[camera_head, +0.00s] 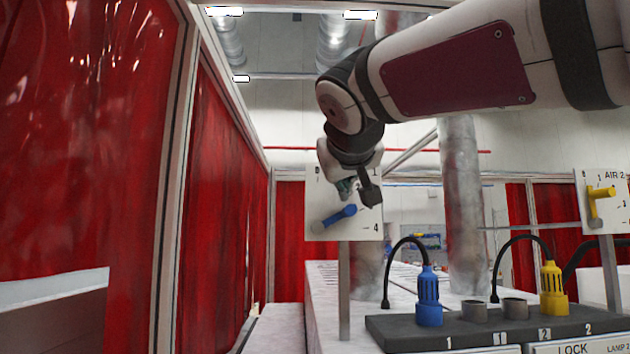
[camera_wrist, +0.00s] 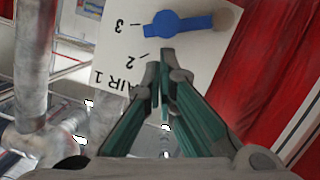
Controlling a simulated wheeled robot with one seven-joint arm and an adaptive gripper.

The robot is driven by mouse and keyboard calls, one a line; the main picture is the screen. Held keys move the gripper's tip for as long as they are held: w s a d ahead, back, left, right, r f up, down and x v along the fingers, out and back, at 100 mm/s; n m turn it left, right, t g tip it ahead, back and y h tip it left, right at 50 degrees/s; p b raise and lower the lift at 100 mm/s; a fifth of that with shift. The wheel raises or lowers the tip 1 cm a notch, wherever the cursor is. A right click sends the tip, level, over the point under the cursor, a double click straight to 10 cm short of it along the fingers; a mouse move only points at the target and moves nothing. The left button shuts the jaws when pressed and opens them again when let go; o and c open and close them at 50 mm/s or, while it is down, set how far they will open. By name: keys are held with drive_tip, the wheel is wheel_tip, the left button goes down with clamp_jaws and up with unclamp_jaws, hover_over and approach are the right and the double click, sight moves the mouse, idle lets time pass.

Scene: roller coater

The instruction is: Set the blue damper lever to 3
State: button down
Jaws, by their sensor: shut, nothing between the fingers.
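Contact is unclear. In the head view my gripper (camera_head: 353,190) hides part of the scale.
A yellow lever (camera_head: 600,193) is on a second plate, AIR 2, at the right. Below is a dark socket panel (camera_head: 400,331) with a blue plug (camera_head: 429,298), a yellow plug (camera_head: 553,289) and black cables. Red curtains (camera_head: 226,170) stand at the left.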

idle(0.3)
drive_tip(key=shift+w+d+f+b, duration=0.1)
drive_tip(key=shift+d+f+b, duration=0.6)
drive_tip(key=shift+b, duration=0.5)
drive_tip(key=shift+a, duration=0.1)
